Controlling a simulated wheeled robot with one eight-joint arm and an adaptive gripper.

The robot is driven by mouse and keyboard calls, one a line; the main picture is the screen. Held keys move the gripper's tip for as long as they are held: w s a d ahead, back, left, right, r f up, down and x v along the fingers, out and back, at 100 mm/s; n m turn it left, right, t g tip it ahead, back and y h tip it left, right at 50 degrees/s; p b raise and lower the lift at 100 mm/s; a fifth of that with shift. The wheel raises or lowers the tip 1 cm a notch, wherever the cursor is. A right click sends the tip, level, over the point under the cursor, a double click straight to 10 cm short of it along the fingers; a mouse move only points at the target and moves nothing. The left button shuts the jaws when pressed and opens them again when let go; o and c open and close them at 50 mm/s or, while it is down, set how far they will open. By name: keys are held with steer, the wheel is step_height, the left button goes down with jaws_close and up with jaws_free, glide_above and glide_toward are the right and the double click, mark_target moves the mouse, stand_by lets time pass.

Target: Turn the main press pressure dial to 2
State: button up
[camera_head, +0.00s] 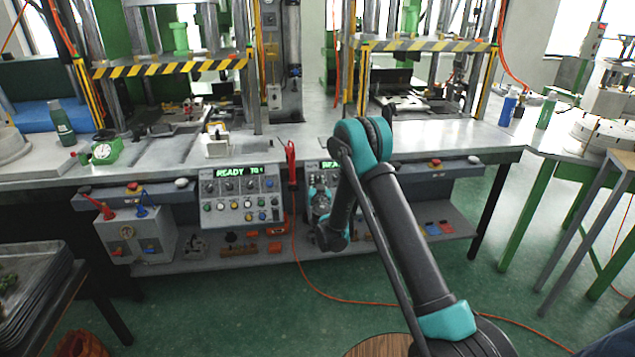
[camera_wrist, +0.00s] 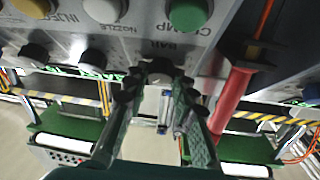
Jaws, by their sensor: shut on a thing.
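In the wrist view the press control panel (camera_wrist: 130,42) appears upside down, with printed labels and black dials along its edge. A black dial (camera_wrist: 160,68) sits between my fingertips, under a label that seems to read MAIN. My gripper (camera_wrist: 158,84) is shut on this dial, one finger on each side. The dial's pointer and scale are too small and too covered to read. In the head view my gripper (camera_head: 322,197) is at the right-hand panel (camera_head: 312,170), and my arm hides most of that panel.
Beside the gripped dial are another black dial (camera_wrist: 93,60) and a red handle (camera_wrist: 232,100), close to my fingers. A second panel (camera_head: 240,196) with a lit READY display stands left. An orange hose (camera_head: 296,250) hangs between the panels onto the green floor.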

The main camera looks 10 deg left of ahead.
jaws_close()
steer(key=shift+d+n+y, duration=0.1)
steer(key=shift+n+y, duration=0.2)
steer(key=n+y, duration=0.2)
steer(key=n, duration=0.1)
steer(key=shift+d+n+g, duration=0.15)
steer(key=shift+n+g, duration=0.25)
steer(key=n+g+y, duration=0.1)
steer(key=n+y, duration=0.1)
steer(key=n, duration=0.1)
steer(key=n+g+y, duration=0.2)
steer(key=n, duration=0.2)
steer(key=shift+w+d, duration=0.1)
steer(key=shift+w, duration=0.05)
steer(key=n+g+y, duration=0.1)
steer(key=n+g, duration=0.1)
steer(key=n, duration=0.1)
steer(key=n+g+y, duration=0.1)
steer(key=n+g, duration=0.1)
steer(key=shift+r+n, duration=0.15)
steer(key=shift+n, duration=0.25)
steer(key=n+g, duration=0.3)
steer(key=n, duration=0.2)
steer(key=shift+w+r, duration=0.1)
steer(key=shift+g, duration=0.3)
